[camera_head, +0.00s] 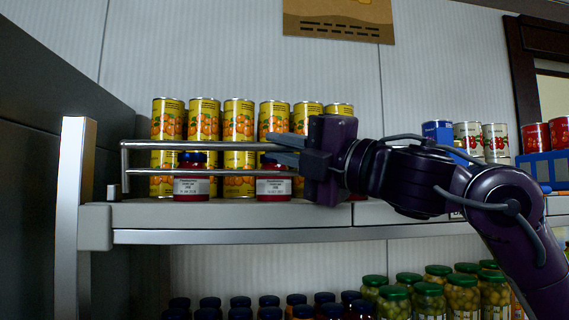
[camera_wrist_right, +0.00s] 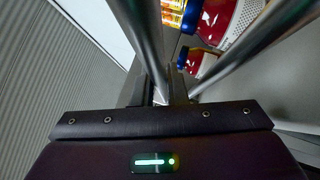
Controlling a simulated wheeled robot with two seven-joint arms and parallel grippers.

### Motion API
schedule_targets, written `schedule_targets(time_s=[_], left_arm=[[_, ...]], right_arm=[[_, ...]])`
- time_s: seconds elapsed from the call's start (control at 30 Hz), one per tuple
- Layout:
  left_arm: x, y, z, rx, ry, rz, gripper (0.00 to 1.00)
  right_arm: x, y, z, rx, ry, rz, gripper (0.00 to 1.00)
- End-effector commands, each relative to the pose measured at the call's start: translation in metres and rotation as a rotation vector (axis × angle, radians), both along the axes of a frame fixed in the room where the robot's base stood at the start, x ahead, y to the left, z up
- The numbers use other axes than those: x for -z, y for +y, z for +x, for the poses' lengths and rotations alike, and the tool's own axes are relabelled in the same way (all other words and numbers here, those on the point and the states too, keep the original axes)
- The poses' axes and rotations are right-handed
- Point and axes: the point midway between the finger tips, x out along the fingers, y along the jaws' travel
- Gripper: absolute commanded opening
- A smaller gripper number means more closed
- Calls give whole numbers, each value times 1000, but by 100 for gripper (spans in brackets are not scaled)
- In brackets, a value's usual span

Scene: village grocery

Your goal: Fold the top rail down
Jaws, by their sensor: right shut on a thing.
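The top rail (camera_head: 190,145) is a thin metal bar running level along the shelf's front, in front of the cans. A lower bar (camera_head: 215,172) runs parallel beneath it. My right gripper (camera_head: 272,147) comes in from the right and is shut on the top rail near the rail's right part. The gripper's body hides the rail's right end. In the right wrist view, two metal bars (camera_wrist_right: 142,42) converge toward the middle, and the gripper's dark body fills the bottom; the exact contact is hard to see. My left gripper is out of view.
Yellow cans (camera_head: 239,118) stand in stacked rows behind the rail. Red jars (camera_head: 192,187) with dark blue lids stand close behind the lower bar. The shelf's front edge (camera_head: 240,236) runs beneath, with green-lidded jars (camera_head: 428,300) below. A pale post (camera_head: 72,210) stands at the left.

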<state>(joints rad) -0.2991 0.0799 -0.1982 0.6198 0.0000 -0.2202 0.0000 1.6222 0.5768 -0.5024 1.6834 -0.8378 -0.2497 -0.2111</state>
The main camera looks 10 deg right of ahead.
Motion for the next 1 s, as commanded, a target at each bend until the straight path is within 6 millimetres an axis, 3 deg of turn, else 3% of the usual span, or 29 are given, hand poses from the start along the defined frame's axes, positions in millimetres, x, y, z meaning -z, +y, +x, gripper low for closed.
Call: schedule_targets(time_s=[0.03, 0.1, 0.4, 0.7, 1.0], left_arm=[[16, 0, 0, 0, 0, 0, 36], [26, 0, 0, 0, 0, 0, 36], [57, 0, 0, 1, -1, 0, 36], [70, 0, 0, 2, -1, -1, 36], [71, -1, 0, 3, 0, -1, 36]], right_arm=[[9, 2, -4, -6, -39, 1, 0], [10, 2, -8, -6, -93, 1, 0], [13, 2, -20, -4, -293, 0, 0], [13, 2, -26, -5, -400, -2, 0], [13, 2, -27, -5, -417, -3, 0]])
